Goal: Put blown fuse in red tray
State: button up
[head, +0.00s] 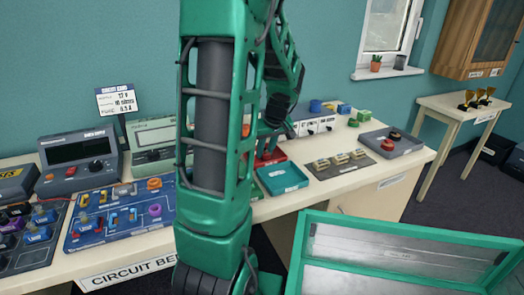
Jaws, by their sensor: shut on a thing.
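The red tray (276,157) is on the bench, largely hidden behind my green arm. My gripper (268,147) is low over the red tray, partly hidden by my forearm. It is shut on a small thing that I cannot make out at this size. I cannot tell whether that thing touches the tray. A teal tray (284,178) sits just in front of the red tray. I cannot identify the blown fuse anywhere in view.
A board with several small fuse-like parts (340,164) lies right of the trays. A grey tray (391,143) with red and dark knobs is farther right. Meters (80,158) and a blue circuit board (118,216) stand left. An open green-rimmed case (400,250) is at front right.

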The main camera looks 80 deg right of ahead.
jog(key=shift+f, duration=0.15)
jog(key=o, duration=1)
jog(key=v, duration=1.2)
jog(key=w+a+f+n+y, duration=0.1)
jog(key=w+a, duration=0.5)
jog(key=a, duration=0.2)
jog(key=w+a+f+n+g+y, duration=0.1)
jog(key=w+a, duration=0.5)
jog(key=a, duration=0.3)
jog(key=w+a+f+n+y, duration=0.1)
jog(key=w+a, duration=0.5)
jog(key=a, duration=0.3)
jog(key=shift+a+f+g, duration=0.15)
jog(key=shift+f+g, duration=0.15)
jog(key=shift+f, duration=0.05)
jog(key=shift+n+g+y, duration=0.3)
jog(key=shift+n+g, duration=0.2)
jog(key=a, duration=0.2)
jog(key=s+a+f, duration=0.1)
jog(key=a, duration=0.2)
jog(key=a+f, duration=0.1)
jog(key=a, duration=0.2)
jog(key=shift+s, duration=0.35)
jog(key=shift+s+a, duration=0.2)
jog(key=shift+a, duration=0.2)
